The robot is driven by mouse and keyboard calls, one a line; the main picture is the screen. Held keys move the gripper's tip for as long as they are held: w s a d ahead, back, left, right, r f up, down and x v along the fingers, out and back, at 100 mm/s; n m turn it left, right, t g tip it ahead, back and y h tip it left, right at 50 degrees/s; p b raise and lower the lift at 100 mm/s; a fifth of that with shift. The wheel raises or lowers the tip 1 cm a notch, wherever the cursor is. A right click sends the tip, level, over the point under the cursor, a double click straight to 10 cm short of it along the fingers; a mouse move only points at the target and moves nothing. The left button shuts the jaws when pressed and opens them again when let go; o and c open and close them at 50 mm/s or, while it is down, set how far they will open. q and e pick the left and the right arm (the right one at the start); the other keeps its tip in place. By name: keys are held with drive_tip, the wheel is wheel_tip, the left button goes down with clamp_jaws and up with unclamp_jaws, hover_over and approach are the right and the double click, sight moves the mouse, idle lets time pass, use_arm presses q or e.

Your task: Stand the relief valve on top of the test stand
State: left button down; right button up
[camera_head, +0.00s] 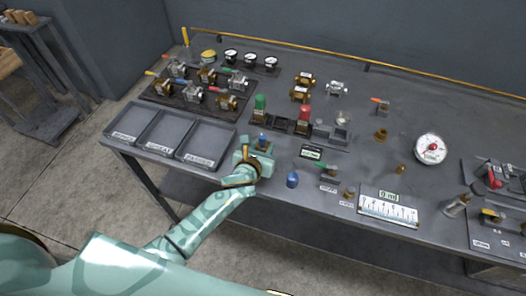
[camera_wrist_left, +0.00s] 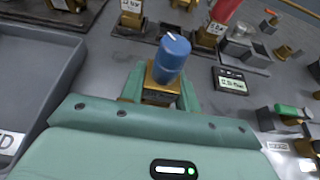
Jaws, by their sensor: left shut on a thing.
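My left gripper (camera_head: 257,153) is shut on a relief valve with a blue cap (camera_head: 263,139) and a brass body. In the left wrist view the valve (camera_wrist_left: 172,58) stands roughly upright between the teal fingers of the gripper (camera_wrist_left: 162,88), which hide part of its body. Whether its base touches the table is hidden. Similar valves with a green cap (camera_head: 260,106) and a red cap (camera_head: 304,119) stand in a dark rack just beyond. I cannot tell for sure which fixture is the test stand. My right gripper is not in view.
Grey trays (camera_head: 160,130) lie left of the gripper. A small display (camera_head: 311,152) and a loose blue cap-like piece (camera_head: 292,180) are to its right. The table's front edge is close to the arm.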

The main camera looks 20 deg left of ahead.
use_arm(q)
drive_tip(key=shift+f, duration=0.25)
drive_tip(key=shift+r, duration=0.1)
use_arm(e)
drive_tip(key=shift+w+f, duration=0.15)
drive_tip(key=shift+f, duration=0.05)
use_arm(q)
drive_tip(key=c, duration=1)
unclamp_jaws()
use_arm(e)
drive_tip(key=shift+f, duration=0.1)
